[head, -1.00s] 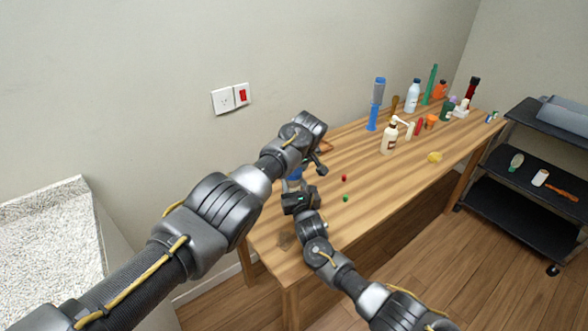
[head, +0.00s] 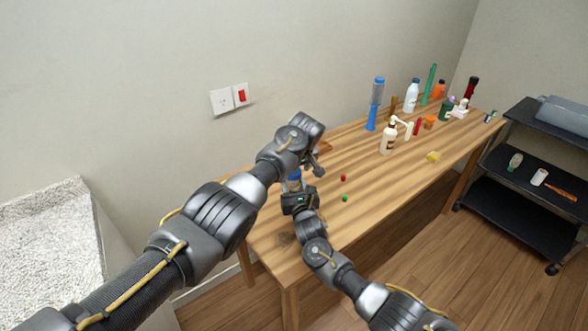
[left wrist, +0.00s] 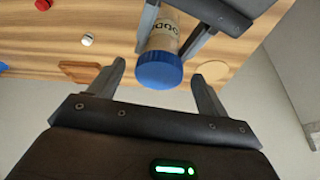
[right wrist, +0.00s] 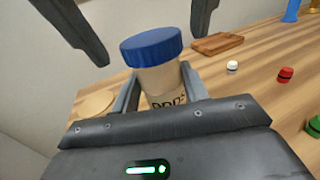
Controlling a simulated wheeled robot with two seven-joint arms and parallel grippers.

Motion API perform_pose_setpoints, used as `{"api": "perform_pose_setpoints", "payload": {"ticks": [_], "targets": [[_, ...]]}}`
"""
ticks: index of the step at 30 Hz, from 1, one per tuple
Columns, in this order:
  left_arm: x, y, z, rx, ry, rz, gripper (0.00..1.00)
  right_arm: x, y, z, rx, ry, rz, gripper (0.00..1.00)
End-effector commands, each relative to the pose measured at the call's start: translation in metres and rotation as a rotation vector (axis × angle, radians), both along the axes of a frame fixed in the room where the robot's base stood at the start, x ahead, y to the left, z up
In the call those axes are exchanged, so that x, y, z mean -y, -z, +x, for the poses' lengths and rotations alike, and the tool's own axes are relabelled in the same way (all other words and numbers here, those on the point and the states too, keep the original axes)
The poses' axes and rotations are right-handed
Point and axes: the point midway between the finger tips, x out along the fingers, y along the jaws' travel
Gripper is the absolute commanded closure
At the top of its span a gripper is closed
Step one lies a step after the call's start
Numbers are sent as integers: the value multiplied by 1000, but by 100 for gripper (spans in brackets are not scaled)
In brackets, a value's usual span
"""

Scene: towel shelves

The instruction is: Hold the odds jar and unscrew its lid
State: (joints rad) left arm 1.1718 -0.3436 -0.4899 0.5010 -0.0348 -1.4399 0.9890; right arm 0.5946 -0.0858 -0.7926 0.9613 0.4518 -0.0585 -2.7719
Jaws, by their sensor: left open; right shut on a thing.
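The odds jar (right wrist: 160,80) is a pale, see-through jar with dark lettering, and it stands upright in the right wrist view. Its blue lid (right wrist: 151,46) is on top; the lid also shows in the left wrist view (left wrist: 160,72) and as a blue bit in the head view (head: 294,176). My right gripper (right wrist: 158,84) is shut on the jar's body below the lid. My left gripper (left wrist: 158,78) is open above the jar, its fingers on either side of the lid with visible gaps. In the head view my arms hide most of the jar.
A wooden tray (right wrist: 217,43) and a pale round disc (right wrist: 95,104) lie near the jar. Small white (right wrist: 233,67), red (right wrist: 285,75) and green (right wrist: 315,127) caps lie on the table (head: 380,185).

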Motion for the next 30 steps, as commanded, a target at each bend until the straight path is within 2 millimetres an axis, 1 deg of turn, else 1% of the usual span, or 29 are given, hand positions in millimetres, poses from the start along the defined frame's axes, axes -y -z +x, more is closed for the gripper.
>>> {"api": "perform_pose_setpoints", "payload": {"ticks": [3, 6, 15, 22, 30], "targets": [[-2, 0, 0, 1, 103, -3, 23, 0, 0, 0, -1, 0, 0, 78], [-2, 0, 0, 0, 161, -1, 23, 0, 0, 0, -1, 0, 0, 78], [-3, 0, 0, -1, 185, -2, 23, 0, 0, 0, -1, -1, 0, 78], [-6, 0, 0, 0, 416, -3, 23, 0, 0, 0, -1, 0, 0, 78], [-5, 0, 0, -1, 438, 0, 23, 0, 0, 0, -1, 0, 0, 78]]}}
